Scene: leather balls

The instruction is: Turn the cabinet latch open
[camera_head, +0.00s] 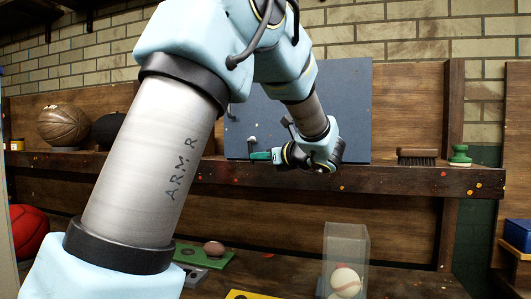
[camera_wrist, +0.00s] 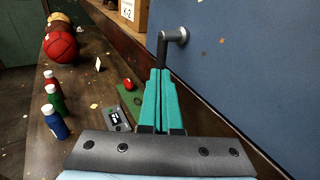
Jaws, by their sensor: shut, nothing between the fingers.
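The cabinet is a blue-grey panel (camera_head: 345,110) standing on the wooden shelf, and its face fills the right of the wrist view (camera_wrist: 255,75). The latch (camera_wrist: 174,35) is a grey metal handle with a round base on that face; its lever hangs downward. A small grey bit of the latch (camera_head: 252,142) shows in the head view. My gripper (camera_wrist: 160,72) has its teal fingers shut, with nothing between them. The fingertips lie at the lower end of the lever; I cannot tell whether they touch it. My gripper (camera_head: 260,156) is low at the panel's left part.
A brush (camera_head: 416,156) and a green knob-like object (camera_head: 460,155) sit on the shelf at right. A brown basketball (camera_head: 63,126) is at left.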

